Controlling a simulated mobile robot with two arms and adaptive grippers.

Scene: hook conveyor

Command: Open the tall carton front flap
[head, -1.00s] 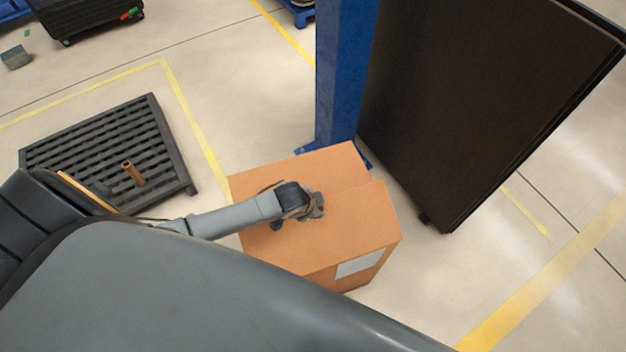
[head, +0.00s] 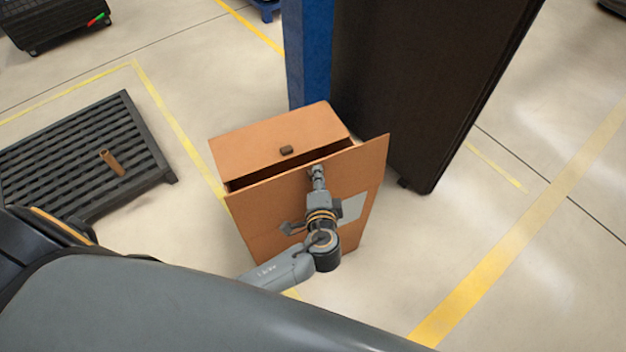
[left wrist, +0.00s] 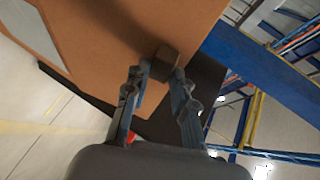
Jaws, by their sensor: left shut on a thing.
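The tall carton (head: 270,225) stands on the floor in the head view. Its front flap (head: 260,195) is raised, and a dark gap shows behind its upper edge. The back flap (head: 250,145) lies flat and has a small dark tab (head: 286,150). My left gripper (head: 317,171) is at the upper edge of the front flap. In the left wrist view my left gripper (left wrist: 157,75) is shut on a small brown tab (left wrist: 164,62) against the orange cardboard (left wrist: 120,30). My right gripper is not in view.
A blue post (head: 308,60) and a tall dark panel (head: 410,90) stand close behind the carton. A black slatted pallet (head: 80,150) with a short brown tube (head: 111,163) lies at left. The floor at right is clear, with yellow lines.

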